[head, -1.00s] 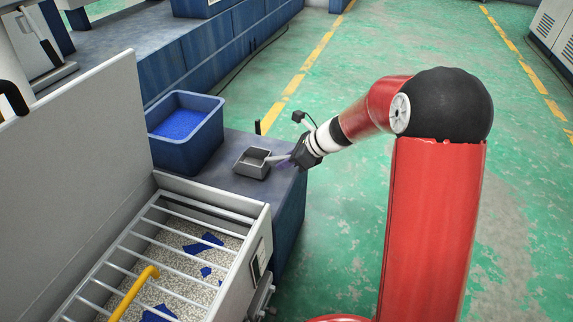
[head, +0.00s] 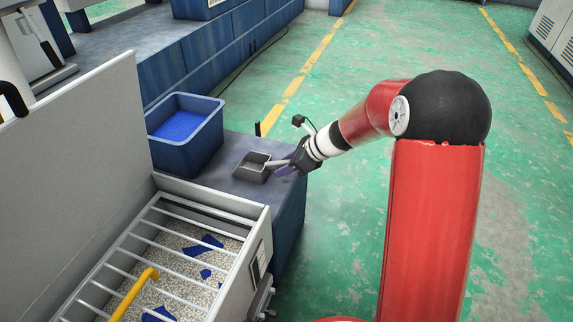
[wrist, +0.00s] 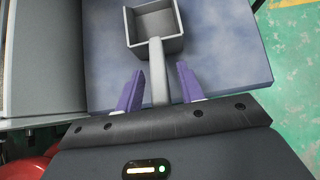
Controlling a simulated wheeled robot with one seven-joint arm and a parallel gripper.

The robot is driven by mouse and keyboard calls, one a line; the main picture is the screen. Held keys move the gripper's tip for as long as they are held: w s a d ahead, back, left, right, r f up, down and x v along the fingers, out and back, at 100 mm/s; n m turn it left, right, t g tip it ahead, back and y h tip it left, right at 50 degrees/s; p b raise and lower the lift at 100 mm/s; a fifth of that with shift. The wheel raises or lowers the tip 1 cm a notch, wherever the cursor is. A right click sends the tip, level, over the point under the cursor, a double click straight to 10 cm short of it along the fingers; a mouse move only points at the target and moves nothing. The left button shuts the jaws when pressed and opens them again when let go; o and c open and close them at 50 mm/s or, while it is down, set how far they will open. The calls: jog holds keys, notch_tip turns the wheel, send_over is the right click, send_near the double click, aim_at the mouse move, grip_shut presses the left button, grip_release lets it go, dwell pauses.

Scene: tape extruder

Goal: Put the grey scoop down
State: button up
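The grey scoop (head: 250,172) is a square open box with a straight handle. It appears to rest upright on the blue-grey bench top (head: 228,180), near the bench's right end. In the wrist view the scoop (wrist: 155,22) is at the top, its handle (wrist: 158,72) pointing back toward my gripper (wrist: 158,86). The two purple fingers stand apart on either side of the handle, with a visible gap on each side. My gripper (head: 284,168) is low over the bench at the handle end. The scoop's inside looks empty.
A blue bin (head: 187,150) with blue material stands left of the scoop. In front is a grey hopper with a barred grate (head: 180,238) and a yellow handle (head: 135,292), over pale granules and blue pieces. A short dark post (head: 257,129) stands behind the scoop. Green floor lies to the right.

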jog(key=p+v, duration=0.2)
jog(key=v, duration=1)
jog(key=s+d+r+n+t+h, duration=0.1)
jog(key=s+d+r+n+h, duration=0.1)
jog(key=s+n, duration=0.5)
jog(key=s+d+r+n+h, duration=0.2)
jog(key=s+n, duration=0.5)
jog(key=s, duration=0.4)
jog(key=s+d+r+n+t+h, duration=0.1)
jog(key=s+d+r+n+h, duration=0.2)
jog(key=s+n, duration=0.5)
jog(key=shift+s+r+t+h, duration=0.3)
jog(key=shift+s+r+h, duration=0.4)
jog(key=shift+s, duration=0.2)
notch_tip(320, 180, up, 4)
jog(key=p, duration=0.3)
jog(key=shift+p, duration=0.35)
